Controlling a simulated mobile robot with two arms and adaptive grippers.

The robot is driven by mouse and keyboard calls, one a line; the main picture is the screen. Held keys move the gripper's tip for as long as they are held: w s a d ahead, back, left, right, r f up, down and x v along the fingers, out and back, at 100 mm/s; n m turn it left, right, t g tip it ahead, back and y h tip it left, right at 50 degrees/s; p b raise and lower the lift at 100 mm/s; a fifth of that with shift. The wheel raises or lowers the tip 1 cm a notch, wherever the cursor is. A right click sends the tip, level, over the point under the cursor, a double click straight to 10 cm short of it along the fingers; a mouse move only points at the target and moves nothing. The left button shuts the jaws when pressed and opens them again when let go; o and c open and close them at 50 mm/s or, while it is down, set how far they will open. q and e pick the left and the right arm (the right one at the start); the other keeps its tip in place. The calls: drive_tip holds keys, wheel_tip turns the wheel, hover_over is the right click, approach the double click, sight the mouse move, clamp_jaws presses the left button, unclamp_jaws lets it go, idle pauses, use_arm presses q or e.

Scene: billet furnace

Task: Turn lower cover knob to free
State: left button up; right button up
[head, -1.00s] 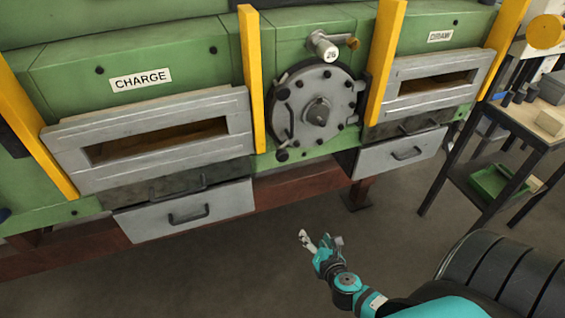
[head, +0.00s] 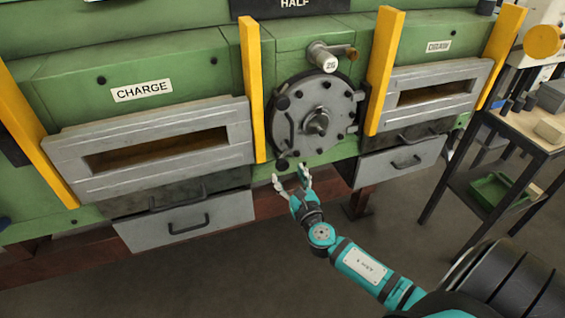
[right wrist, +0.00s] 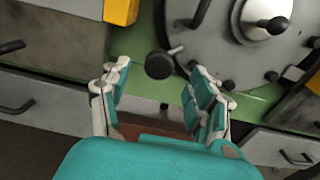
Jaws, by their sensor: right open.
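The round grey cover (head: 314,117) is mounted between two yellow posts, with a hub in its middle and several dark bolts around its rim. The lower cover knob (head: 282,165) is a small black knob at the cover's lower left edge. In the right wrist view the knob (right wrist: 159,65) shows ahead of the fingers, with a short metal stem pointing right. My right gripper (head: 290,179) is open and empty just below the knob. In the right wrist view the open fingers (right wrist: 161,95) stand on either side below the knob, apart from it. My left gripper is not in view.
The CHARGE door frame (head: 155,150) and a drawer (head: 187,222) are at left. A second door frame (head: 435,92) and drawer (head: 400,158) are at right. A yellow post (head: 252,90) stands close left of the cover. A side table (head: 520,125) is at far right. The floor in front is clear.

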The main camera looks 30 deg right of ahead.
sight(284, 166)
drive_tip(key=x, duration=0.5)
drive_tip(key=shift+w, duration=0.4)
drive_tip(key=c, duration=1.2)
drive_tip(key=shift+o, duration=0.2)
drive_tip(key=shift+d, duration=0.1)
